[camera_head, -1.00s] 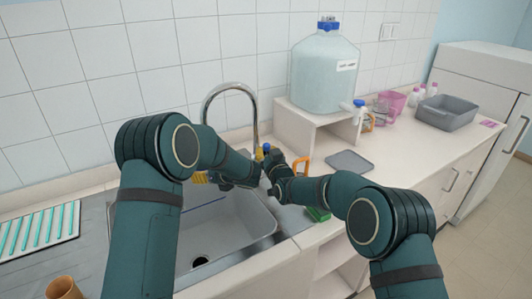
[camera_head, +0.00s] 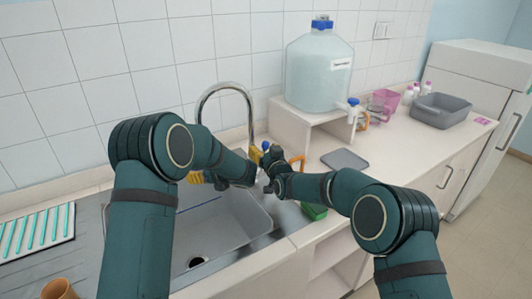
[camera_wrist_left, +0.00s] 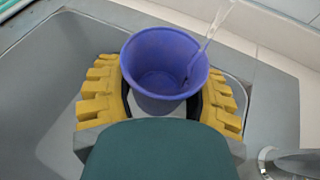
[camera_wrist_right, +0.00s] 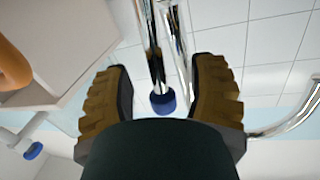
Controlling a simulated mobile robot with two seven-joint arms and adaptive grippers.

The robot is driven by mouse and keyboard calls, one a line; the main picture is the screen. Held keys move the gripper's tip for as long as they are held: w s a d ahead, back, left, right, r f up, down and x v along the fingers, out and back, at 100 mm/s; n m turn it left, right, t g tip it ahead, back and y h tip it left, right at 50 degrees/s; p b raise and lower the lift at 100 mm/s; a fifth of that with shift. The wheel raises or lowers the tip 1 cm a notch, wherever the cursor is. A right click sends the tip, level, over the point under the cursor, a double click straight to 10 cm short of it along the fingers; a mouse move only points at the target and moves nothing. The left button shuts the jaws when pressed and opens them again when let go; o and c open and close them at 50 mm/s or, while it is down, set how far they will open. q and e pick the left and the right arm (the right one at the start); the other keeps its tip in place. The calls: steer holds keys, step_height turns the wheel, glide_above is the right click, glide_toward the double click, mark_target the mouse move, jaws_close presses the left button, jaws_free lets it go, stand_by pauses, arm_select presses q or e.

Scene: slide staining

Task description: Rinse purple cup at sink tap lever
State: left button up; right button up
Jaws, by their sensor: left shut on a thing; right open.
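The purple cup (camera_wrist_left: 165,70) is upright between the yellow fingers of my left gripper (camera_wrist_left: 162,95), which is shut on it over the sink. A clear stream of water (camera_wrist_left: 208,38) comes down from the upper right into the cup. In the head view the left gripper (camera_head: 197,177) is partly hidden by my arm, and the cup is mostly hidden. My right gripper (camera_wrist_right: 162,100) is open. The chrome tap lever with its blue end (camera_wrist_right: 163,103) shows between its fingers; I cannot tell whether they touch. The curved tap (camera_head: 225,88) rises behind the sink.
The grey sink basin (camera_head: 215,235) lies under my arms. A drying rack (camera_head: 38,232) and a brown cup (camera_head: 60,289) are at left. A large water jug (camera_head: 318,75) on a white stand (camera_head: 300,120) is right of the tap. A grey tray (camera_head: 345,159) lies on the counter.

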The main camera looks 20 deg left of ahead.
steer(key=v, duration=1.2)
stand_by(0.7)
